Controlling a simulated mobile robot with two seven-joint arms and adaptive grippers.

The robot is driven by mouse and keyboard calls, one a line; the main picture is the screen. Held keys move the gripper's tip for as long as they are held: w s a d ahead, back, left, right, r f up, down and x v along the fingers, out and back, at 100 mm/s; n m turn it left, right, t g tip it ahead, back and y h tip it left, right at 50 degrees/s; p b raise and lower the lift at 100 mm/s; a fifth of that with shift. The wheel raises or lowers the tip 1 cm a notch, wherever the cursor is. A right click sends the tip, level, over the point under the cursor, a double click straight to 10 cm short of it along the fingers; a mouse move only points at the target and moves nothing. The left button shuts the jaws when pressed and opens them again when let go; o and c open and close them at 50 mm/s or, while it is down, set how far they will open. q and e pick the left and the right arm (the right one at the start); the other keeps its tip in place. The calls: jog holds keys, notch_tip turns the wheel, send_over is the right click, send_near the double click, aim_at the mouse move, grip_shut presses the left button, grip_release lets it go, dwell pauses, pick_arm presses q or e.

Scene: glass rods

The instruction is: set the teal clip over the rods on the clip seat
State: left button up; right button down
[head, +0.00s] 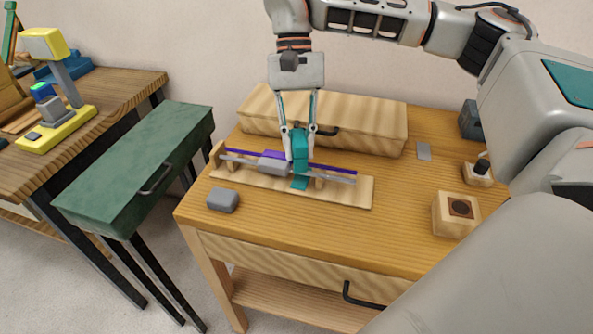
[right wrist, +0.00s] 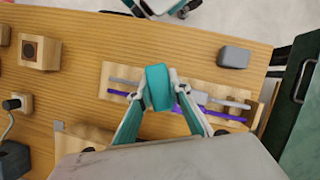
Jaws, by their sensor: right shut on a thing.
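My right gripper (head: 300,140) is shut on the teal clip (head: 300,154), which also shows between the fingers in the right wrist view (right wrist: 158,90). The clip is at the rods, over the right-centre of the wooden rack; I cannot tell whether it touches them. A purple rod (head: 337,170) and a grey rod (head: 338,179) lie side by side along the rack (head: 350,194). A grey block (head: 272,164) sits at the rods left of the clip.
A loose grey block (head: 223,200) lies at the table's front left. A long wooden box (head: 360,123) stands behind the rack. A wooden block with a dark round recess (head: 455,213) and a small black-topped holder (head: 478,173) are at the right. A green side table (head: 135,165) stands left.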

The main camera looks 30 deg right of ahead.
notch_tip(320, 180, down, 3)
jog(key=shift+r, duration=0.2)
notch_tip(320, 180, down, 4)
jog(key=shift+f+b, duration=0.2)
jog(key=shift+b, duration=0.3)
jog(key=shift+s, duration=0.1)
jog(key=c, duration=2.2)
grip_release()
jog(key=shift+o, duration=0.2)
